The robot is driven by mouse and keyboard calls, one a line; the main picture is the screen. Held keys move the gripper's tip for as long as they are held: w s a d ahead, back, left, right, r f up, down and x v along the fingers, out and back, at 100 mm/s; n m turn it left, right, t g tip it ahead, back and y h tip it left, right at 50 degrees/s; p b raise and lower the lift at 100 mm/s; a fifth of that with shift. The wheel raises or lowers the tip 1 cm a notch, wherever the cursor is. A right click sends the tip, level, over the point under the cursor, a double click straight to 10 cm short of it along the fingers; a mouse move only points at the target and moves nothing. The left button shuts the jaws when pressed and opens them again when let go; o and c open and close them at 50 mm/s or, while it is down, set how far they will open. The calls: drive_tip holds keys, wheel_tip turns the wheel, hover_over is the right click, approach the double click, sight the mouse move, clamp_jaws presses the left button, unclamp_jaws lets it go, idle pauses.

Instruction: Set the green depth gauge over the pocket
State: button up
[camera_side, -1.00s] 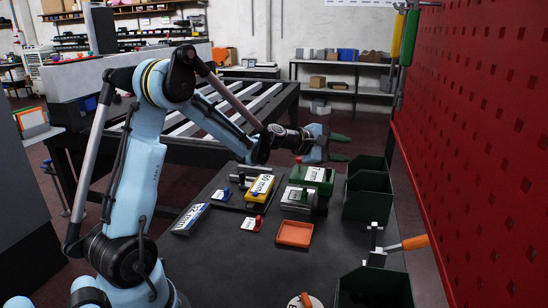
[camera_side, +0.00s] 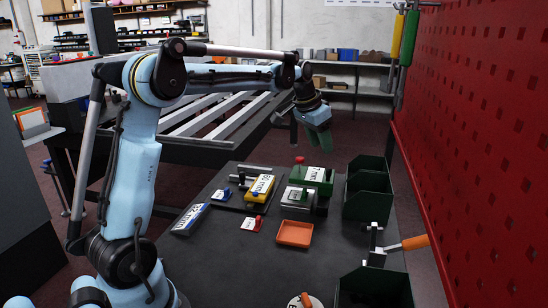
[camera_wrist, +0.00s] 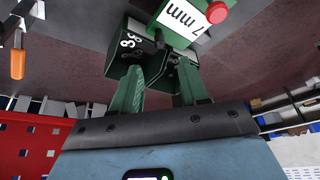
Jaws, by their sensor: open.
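The green depth gauge (camera_side: 317,175) is a green block with a white "7 mm" label and a red knob. It sits at the far right of the dark table and also shows at the top of the wrist view (camera_wrist: 168,28). My gripper (camera_side: 320,147) points down, open and empty, above and beyond the gauge in the side view. Its green fingers (camera_wrist: 160,77) stand apart below the gauge in the wrist view, and I see no contact. A grey metal block (camera_side: 298,196) lies just in front of the gauge. I cannot make out the pocket.
Dark green bins (camera_side: 368,201) line the right edge beside a red perforated panel (camera_side: 470,150). A yellow labelled block (camera_side: 260,188), an orange tray (camera_side: 294,234), a small red labelled piece (camera_side: 252,223) and an orange-handled clamp (camera_side: 403,244) share the table. The front middle is mostly clear.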

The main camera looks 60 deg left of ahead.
sight(328, 168)
drive_tip(key=x, duration=1)
drive_tip(key=shift+w+f, duration=0.2)
drive_tip(key=shift+f, duration=0.05)
clamp_jaws()
